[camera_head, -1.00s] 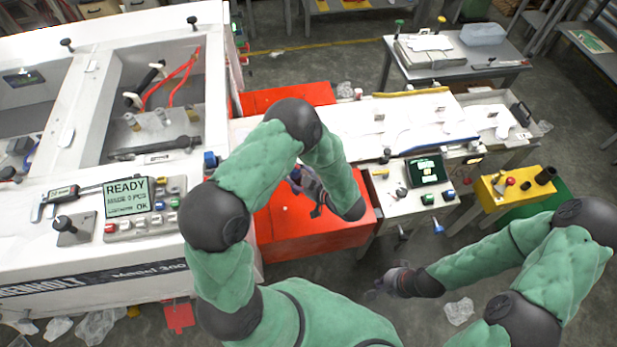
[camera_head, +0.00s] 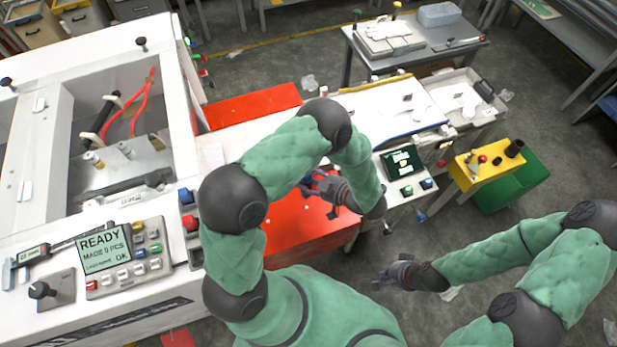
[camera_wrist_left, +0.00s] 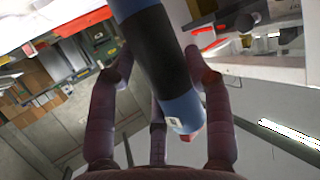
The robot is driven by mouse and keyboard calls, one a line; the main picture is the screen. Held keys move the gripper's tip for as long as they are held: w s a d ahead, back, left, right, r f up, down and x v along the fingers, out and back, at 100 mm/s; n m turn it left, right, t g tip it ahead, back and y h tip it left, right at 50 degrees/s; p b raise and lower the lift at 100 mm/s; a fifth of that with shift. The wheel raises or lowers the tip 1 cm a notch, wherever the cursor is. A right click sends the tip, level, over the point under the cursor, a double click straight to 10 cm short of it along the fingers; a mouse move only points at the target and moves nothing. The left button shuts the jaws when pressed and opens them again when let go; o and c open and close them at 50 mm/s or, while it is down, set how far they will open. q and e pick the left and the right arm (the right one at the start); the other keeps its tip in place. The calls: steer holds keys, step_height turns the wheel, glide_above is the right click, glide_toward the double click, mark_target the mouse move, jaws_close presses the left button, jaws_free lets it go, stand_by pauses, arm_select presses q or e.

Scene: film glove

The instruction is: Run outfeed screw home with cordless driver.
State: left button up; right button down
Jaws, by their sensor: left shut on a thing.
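My left gripper (camera_head: 316,187) is over the red base cover beside the machine. In the left wrist view its fingers close around a blue and black cylindrical tool (camera_wrist_left: 160,62), which looks like the cordless driver. The tool slants across the picture, and its blue end carries a small white label and a red spot. I cannot make out the outfeed screw.
A white machine with a READY display (camera_head: 103,246) stands at left. A white outfeed table (camera_head: 375,100) with a control screen (camera_head: 402,160) lies beyond my left arm. Floor around my right gripper is mostly clear.

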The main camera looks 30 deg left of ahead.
arm_select(q)
steer(key=shift+f+b, duration=2)
steer(key=shift+f, duration=1.3)
steer(key=shift+f+p, duration=0.55)
steer(key=shift+p, duration=0.35)
stand_by(1.2)
steer(key=shift+r+p, duration=2.55)
steer(key=shift+r, duration=0.5)
steer(key=shift+f, duration=0.1)
